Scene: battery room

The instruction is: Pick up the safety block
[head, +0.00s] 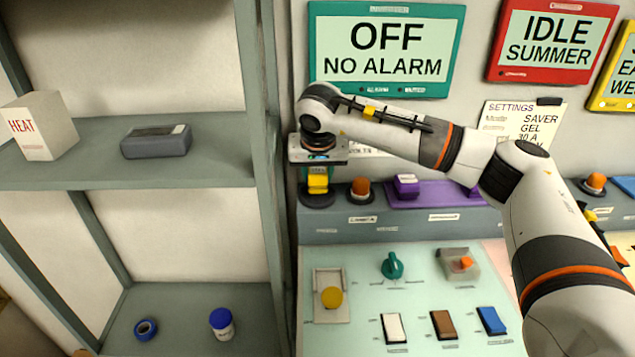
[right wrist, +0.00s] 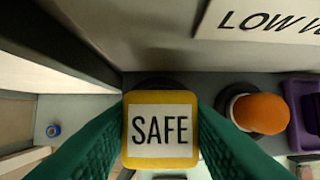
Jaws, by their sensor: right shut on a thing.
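The safety block is a yellow block with a white face reading SAFE (right wrist: 161,130), seen close up in the right wrist view. In the head view the yellow block (head: 317,184) shows below my right gripper (head: 318,172), over a dark round base at the left end of the console's back ledge. My right gripper's green fingers are on both sides of the block and shut on it. I cannot tell whether the block still touches the base. My left gripper is not in view.
An orange knob (head: 361,188) and a purple holder (head: 432,193) stand right of the block. A grey shelf unit (head: 265,150) rises close on the left. The console panel (head: 430,270) with switches lies in front. Wall displays (head: 385,48) are behind.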

